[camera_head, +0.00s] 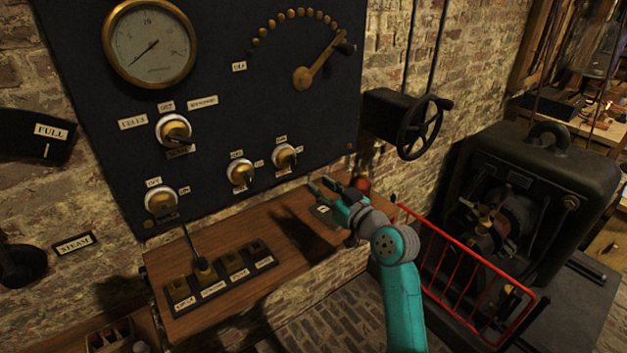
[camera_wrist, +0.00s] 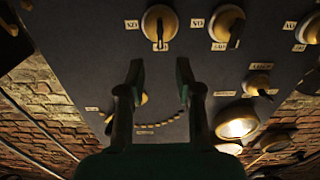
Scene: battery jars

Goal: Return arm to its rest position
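My gripper (camera_head: 320,186) is at the end of my teal arm, above the right part of the wooden shelf under the dark panel (camera_head: 215,110). Its fingers point left toward the panel. In the wrist view the two fingers (camera_wrist: 160,68) stand apart with nothing between them, so it is open and empty. Behind them the panel shows upside down, with its knobs and an arc of brass studs. In the head view my arm comes up from the bottom edge, right of the shelf.
The wooden shelf (camera_head: 280,268) bears a labelled row of sockets (camera_head: 220,277) with an upright lever. A red wire guard (camera_head: 465,265) stands close right of my arm, before a dark machine (camera_head: 535,190). A handwheel (camera_head: 424,127) juts from the brick wall above.

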